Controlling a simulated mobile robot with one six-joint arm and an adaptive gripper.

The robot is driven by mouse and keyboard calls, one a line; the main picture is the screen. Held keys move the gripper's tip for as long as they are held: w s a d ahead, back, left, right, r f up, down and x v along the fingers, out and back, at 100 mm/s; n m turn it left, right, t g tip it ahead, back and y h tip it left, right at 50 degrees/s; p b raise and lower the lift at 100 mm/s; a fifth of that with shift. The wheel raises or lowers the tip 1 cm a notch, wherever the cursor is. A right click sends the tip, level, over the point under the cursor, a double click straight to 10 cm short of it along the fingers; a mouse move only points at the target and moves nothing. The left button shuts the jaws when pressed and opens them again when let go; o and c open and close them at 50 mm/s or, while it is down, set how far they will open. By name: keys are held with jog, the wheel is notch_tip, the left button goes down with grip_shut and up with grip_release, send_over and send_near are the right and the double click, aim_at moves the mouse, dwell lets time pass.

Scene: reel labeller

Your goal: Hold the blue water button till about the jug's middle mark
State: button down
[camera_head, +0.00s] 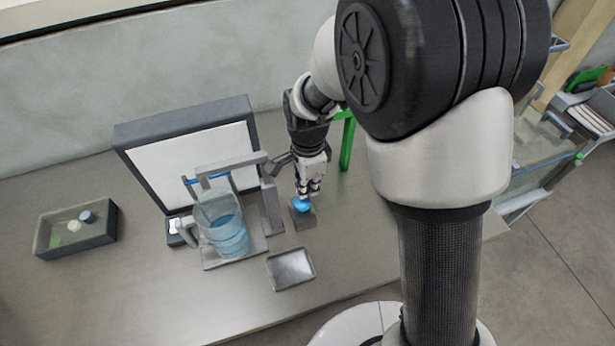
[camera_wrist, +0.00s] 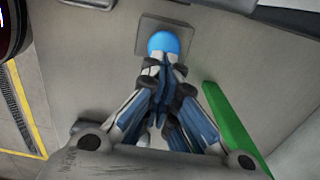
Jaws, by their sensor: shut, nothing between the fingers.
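The blue water button (camera_head: 301,203) sits on a small grey block (camera_head: 303,220) on the counter, right of the dispenser. My gripper (camera_head: 309,192) is shut and empty, pointing down with its fingertips at the button. In the wrist view the fingertips (camera_wrist: 162,70) overlap the lower edge of the blue dome (camera_wrist: 163,43); I cannot tell whether the dome is pressed down. The clear jug (camera_head: 222,217) stands upright under the dispenser spout (camera_head: 222,169), with blue water in its lower part. The jug's marks are too small to read.
A grey dispenser frame with a white panel (camera_head: 190,160) stands behind the jug. A small tray (camera_head: 291,268) lies in front of the button. A dark box (camera_head: 76,247) with small round items is at the left. A green post (camera_head: 347,142) stands close behind my gripper.

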aim_at(307, 201)
jog(key=shift+f+b, duration=0.4)
jog(key=shift+f, duration=1.2)
